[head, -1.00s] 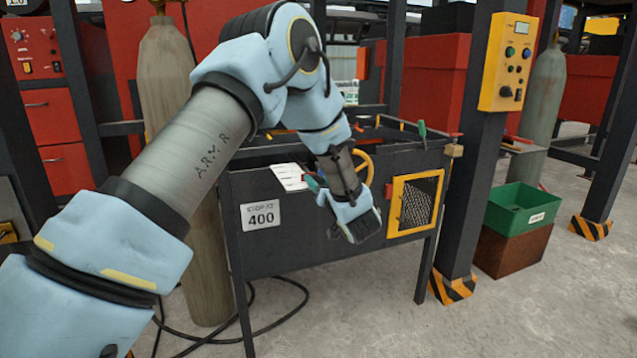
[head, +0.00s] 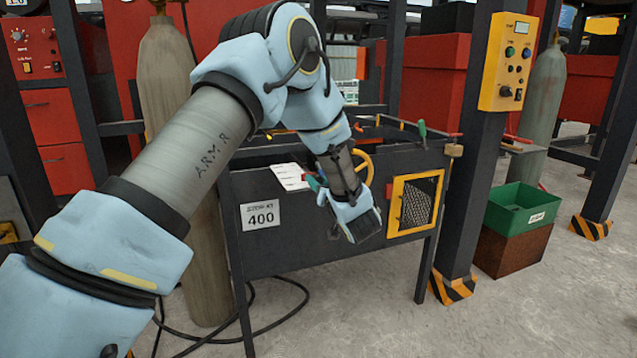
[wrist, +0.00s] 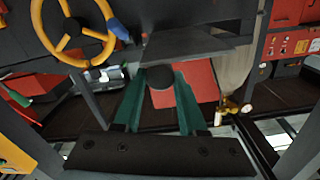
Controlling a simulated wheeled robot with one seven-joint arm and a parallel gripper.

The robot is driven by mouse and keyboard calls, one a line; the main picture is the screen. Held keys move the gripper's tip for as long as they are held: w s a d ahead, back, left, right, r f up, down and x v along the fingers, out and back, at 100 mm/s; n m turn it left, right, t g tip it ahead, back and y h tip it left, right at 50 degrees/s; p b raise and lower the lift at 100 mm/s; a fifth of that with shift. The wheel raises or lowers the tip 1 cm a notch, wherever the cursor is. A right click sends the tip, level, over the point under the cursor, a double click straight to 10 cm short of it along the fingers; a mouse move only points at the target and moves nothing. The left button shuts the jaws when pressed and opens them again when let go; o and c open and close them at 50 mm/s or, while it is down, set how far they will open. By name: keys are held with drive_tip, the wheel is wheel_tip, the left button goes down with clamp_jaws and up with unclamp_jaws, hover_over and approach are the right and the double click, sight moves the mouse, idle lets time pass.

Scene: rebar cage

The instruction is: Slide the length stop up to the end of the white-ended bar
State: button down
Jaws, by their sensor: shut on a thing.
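My gripper (wrist: 158,98) shows in the wrist view as two green fingers. They are shut on a black round knob (wrist: 160,77), with a red surface behind it. I cannot tell from these frames whether this knob is part of the length stop. In the head view my wrist hangs in front of the dark bench (head: 330,255), and the fingers are mostly hidden behind it. The bench front has a white sign (head: 260,215) that reads 400. I cannot make out the white-ended bar or its end in either view.
A yellow handwheel (wrist: 72,38) with a blue grip is at upper left in the wrist view. A white sheet (head: 289,176) lies on the bench top. A yellow-framed mesh panel (head: 415,203) is right of my wrist. A post with a yellow control box (head: 512,62) stands further right.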

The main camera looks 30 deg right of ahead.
idle(0.4)
drive_tip(key=shift+s, duration=0.4)
drive_tip(key=shift+c, duration=2.3)
unclamp_jaws()
drive_tip(key=s+a+b, duration=0.1)
drive_tip(key=s+b, duration=0.1)
drive_tip(key=s, duration=0.8)
drive_tip(key=shift+s+a, duration=0.2)
drive_tip(key=shift+s, duration=0.1)
